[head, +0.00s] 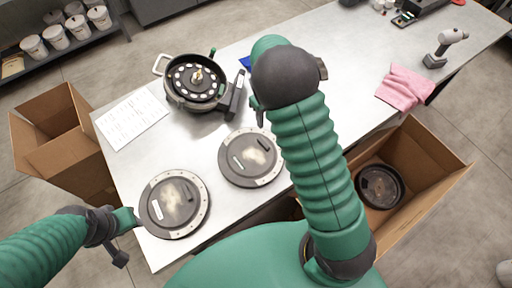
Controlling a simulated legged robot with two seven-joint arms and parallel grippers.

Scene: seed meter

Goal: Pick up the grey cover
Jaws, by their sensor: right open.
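Two round grey covers with pale rims and dark handles lie flat on the metal table: one near the front left corner (175,204), the other nearer the middle (250,158). The frame does not tell which is the task's cover. The seed meter (196,80), an open round housing with a black holed disc, stands behind them. My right gripper (260,114), open, is partly hidden by its own arm, above and beyond the middle cover and apart from it. My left gripper (133,220) is left of the front cover; its jaws are not clear.
A white sheet (131,117) lies at the left of the table (213,214). A pink cloth (404,88) and a drill (445,47) are at the right. An open carton (55,140) stands left. Another carton (436,166), holding a dark round part (380,186), stands right.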

